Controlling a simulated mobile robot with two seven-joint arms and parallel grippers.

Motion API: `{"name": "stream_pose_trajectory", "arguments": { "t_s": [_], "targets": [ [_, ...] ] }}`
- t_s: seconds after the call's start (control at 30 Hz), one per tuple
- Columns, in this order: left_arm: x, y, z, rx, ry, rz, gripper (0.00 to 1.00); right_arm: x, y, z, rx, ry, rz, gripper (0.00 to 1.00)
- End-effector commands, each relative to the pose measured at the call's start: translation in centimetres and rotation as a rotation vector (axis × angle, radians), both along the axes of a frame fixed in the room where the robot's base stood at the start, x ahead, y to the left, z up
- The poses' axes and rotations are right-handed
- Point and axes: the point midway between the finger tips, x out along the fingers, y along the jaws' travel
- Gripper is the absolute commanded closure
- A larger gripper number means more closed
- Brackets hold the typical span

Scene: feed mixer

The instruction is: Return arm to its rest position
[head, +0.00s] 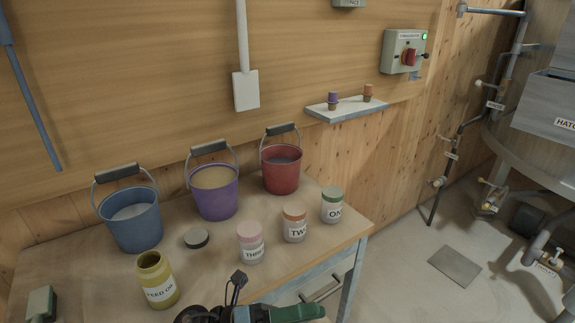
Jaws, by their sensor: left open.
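My left gripper (238,280) shows at the bottom edge of the head view, dark and partly cut off, in front of the table's front edge. It is open, and I see nothing held in it. It is below and in front of the pink-lidded jar (251,243) labelled THREE, apparently apart from it. A teal-green part beside the gripper reaches right along the bottom edge. My right gripper is not in view.
The table (75,255) holds a blue bucket (133,222), purple bucket (214,192), red bucket (282,170), open yellow jar (157,281), dark round lid (196,238), orange-lidded jar (294,224) and green-lidded jar (332,205). A wall shelf (347,110) and piped tank stand right.

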Motion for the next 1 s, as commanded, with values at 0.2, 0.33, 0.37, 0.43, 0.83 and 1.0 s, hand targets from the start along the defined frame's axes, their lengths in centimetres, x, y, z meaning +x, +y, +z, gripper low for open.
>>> {"name": "stream_pose_trajectory", "arguments": {
  "t_s": [0.2,0.33,0.37,0.43,0.83,1.0],
  "targets": [
    [0.5,3.9,-1.8,-0.259,0.483,0.257,0.23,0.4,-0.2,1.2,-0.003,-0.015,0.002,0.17],
    [0.2,7.3,-4.9,-0.395,0.780,0.412,0.23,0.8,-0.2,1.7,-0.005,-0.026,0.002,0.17],
    [0.0,8.2,-5.8,-0.425,0.849,0.449,0.23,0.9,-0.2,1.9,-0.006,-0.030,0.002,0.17],
    [-0.8,10.2,-8.0,-0.494,1.011,0.535,0.23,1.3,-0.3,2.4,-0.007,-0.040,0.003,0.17],
    [-14.5,20.5,-22.2,-0.839,1.896,1.028,0.23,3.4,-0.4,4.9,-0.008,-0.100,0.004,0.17],
    [-20.9,22.5,-25.2,-0.925,2.129,1.171,0.23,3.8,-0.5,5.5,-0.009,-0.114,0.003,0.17]
  ]
}}
